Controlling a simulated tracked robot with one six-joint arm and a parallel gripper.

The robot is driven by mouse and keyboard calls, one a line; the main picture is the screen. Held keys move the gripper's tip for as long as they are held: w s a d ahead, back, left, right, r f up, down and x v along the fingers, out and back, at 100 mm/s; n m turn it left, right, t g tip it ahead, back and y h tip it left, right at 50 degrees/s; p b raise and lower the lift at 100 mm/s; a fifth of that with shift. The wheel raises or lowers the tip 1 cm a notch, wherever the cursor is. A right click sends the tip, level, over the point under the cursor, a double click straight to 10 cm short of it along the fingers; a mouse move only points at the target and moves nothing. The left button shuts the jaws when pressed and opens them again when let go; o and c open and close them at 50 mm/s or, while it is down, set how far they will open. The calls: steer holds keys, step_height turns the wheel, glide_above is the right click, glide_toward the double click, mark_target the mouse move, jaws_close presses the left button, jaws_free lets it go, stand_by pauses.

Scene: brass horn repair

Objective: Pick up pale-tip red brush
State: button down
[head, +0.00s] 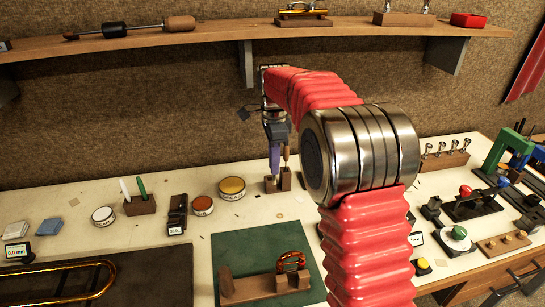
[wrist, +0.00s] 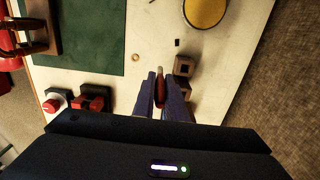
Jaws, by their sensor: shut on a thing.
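My gripper (wrist: 161,82) has purple-blue fingers and points down over the pale bench. In the wrist view it is shut on a red brush (wrist: 160,97), whose pale end (wrist: 160,73) shows between the fingertips. In the head view my gripper (head: 274,172) is at the back of the bench, and the fingers hide most of what they hold. A thin brown upright piece (head: 287,153) shows just right of the fingers. Small wooden blocks with dark holes (wrist: 184,66) lie beside the brush in the wrist view. I cannot tell whether the brush touches anything below.
A yellow-topped tin (head: 232,188) and a red-topped tin (head: 202,205) stand left of my gripper. A green mat (head: 225,250) with a brass part lies in front. A wooden shelf (head: 220,33) runs above along the wall. Tools crowd the right side.

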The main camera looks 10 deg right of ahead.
steer(key=s, duration=1.2)
steer(key=shift+s, duration=0.15)
steer(key=shift+w+d+r+n, duration=0.1)
steer(key=shift+w+r+n, duration=0.5)
steer(key=shift+w+n, duration=1.65)
steer(key=shift+w+a+r+n, duration=0.1)
steer(key=shift+w+r+n, duration=0.45)
steer(key=shift+w+n, duration=1.7)
steer(key=shift+w+d+r+n, duration=0.1)
steer(key=shift+w+r+n, duration=0.5)
steer(key=shift+w+n, duration=1.65)
steer(key=shift+s+n, duration=0.55)
steer(key=shift+s, duration=0.1)
